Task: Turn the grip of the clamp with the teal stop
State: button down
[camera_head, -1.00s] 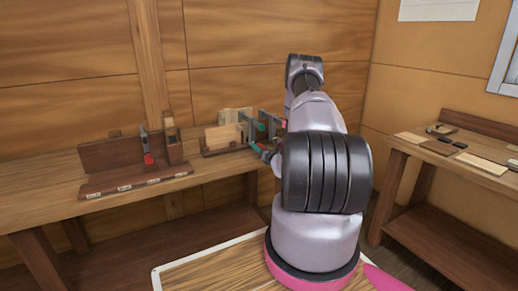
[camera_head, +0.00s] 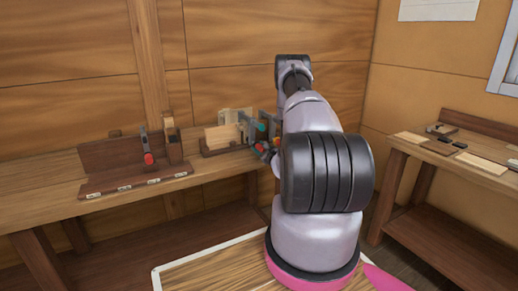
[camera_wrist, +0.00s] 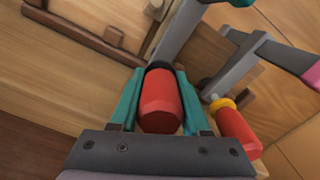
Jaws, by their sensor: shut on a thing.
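My gripper (camera_wrist: 159,88) has teal fingers, one on each side of a red grip (camera_wrist: 161,104) with a dark collar at its far end. The gripper is shut on this grip. A grey clamp bar (camera_wrist: 184,24) runs up from beside the collar, and a teal stop (camera_wrist: 240,2) shows at the top edge, seemingly at this bar's far end. A second clamp, to the right, has a red grip (camera_wrist: 238,132), a yellow collar and a pink stop (camera_wrist: 313,73). In the head view my arm hides most of the gripper; the teal stop (camera_head: 261,127) shows just left of it.
The second clamp stands close to my right finger. On the bench (camera_head: 48,158), a dark wooden fixture (camera_head: 108,157) at left carries another clamp with a red grip (camera_head: 149,159). A side bench (camera_head: 470,158) with flat pieces is at right. The bench's left end is clear.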

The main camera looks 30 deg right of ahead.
dwell(0.6)
jog(key=shift+c, duration=1.9)
grip_release()
jog(key=shift+n, duration=0.3)
jog(key=s, duration=1)
jog(key=shift+s, duration=0.35)
